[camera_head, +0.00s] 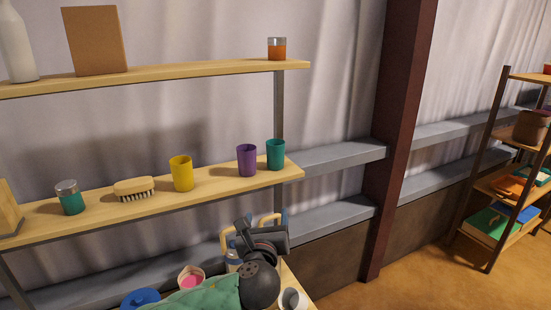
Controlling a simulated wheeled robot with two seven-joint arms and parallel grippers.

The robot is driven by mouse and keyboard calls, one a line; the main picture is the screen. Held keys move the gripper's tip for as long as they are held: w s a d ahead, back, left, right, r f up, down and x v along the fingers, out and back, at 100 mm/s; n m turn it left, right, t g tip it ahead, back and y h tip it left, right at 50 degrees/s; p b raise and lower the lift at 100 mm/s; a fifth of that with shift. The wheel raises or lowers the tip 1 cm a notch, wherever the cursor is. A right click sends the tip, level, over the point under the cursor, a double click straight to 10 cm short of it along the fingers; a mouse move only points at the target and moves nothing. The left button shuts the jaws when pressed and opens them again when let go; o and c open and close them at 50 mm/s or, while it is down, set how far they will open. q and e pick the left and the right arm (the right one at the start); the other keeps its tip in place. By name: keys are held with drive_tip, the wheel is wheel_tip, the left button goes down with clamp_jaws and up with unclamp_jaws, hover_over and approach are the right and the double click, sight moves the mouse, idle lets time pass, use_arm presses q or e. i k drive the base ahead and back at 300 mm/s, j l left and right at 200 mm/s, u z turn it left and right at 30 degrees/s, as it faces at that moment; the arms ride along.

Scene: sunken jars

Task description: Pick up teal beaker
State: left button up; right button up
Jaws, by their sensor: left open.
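The teal beaker (276,154) stands upright at the right end of the middle wooden shelf (105,203). A purple beaker (247,160) stands just left of it, with a small gap. My left gripper (250,229) is open, below the right end of that shelf and apart from the beaker. Its dark wrist hides part of the lower level behind it. No hand is at the teal beaker, which shows in full. My right gripper is not in view.
The middle shelf also holds a yellow beaker (181,173), a brush (134,189) and a jar with teal contents (70,197). An upper shelf (190,72) with an orange jar (277,48) runs above. Lower down are a pink-filled bowl (191,277) and a blue lid (140,298).

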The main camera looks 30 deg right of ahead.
sight(274, 148)
drive_tip(key=i+l, duration=0.8)
